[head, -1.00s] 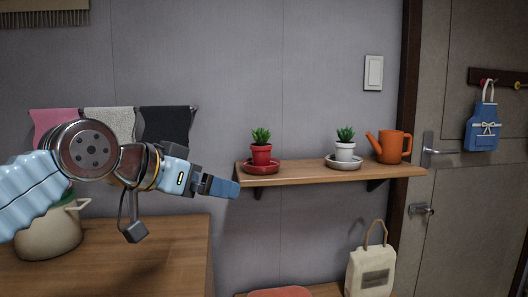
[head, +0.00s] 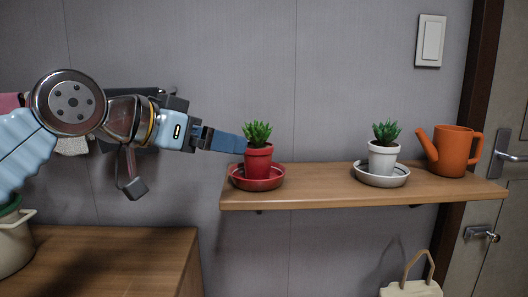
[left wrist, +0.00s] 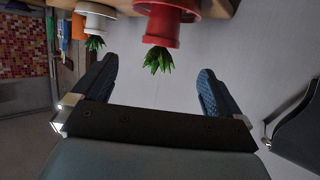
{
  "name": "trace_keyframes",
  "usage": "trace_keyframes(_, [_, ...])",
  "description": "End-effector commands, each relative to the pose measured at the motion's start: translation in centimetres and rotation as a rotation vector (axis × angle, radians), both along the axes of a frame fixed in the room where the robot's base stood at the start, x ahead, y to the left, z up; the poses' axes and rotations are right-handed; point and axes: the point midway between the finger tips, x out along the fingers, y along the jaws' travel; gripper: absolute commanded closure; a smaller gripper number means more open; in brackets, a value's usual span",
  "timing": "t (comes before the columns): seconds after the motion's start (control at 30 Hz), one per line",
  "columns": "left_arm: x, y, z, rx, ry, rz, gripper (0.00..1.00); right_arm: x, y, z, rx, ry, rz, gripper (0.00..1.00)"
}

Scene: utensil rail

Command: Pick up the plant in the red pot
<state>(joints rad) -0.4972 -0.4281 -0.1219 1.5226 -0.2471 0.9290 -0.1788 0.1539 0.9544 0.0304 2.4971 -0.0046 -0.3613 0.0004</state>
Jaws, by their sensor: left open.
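The plant in the red pot (head: 257,160) stands upright on a red saucer (head: 240,182) at the left end of the wall shelf. My left gripper (head: 240,144) is open, its fingertips close to the left of the red pot in the head view. In the left wrist view the red pot (left wrist: 158,28) appears upside down, ahead of and between the two open fingers (left wrist: 155,85). Nothing is between the fingers; I cannot tell if a fingertip touches the pot. My right gripper is not in view.
On the wooden shelf (head: 320,190), a white-potted plant (head: 383,158) on a white saucer (head: 372,180) and an orange watering can (head: 453,152) stand further right. A wooden counter (head: 110,260) with a cream pot (head: 14,245) is at lower left.

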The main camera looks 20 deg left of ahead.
Motion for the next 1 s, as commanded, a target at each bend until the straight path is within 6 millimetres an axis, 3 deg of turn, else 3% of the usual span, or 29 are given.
trace_keyframes(0.2, [4.2, -1.5, -1.6, 0.002, 0.004, -0.002, 0.0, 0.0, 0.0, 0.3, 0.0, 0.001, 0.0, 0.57])
trace_keyframes(0.47, [6.5, -2.3, -2.3, 0.001, 0.003, -0.002, 0.0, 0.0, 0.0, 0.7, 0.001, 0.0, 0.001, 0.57])
trace_keyframes(0.7, [10.0, -3.3, -3.2, 0.001, 0.003, -0.002, 0.0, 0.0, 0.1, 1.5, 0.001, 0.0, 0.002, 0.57])
trace_keyframes(1.0, [10.9, -3.5, -3.6, 0.0, 0.0, 0.0, 0.0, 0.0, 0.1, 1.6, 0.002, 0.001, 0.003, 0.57])
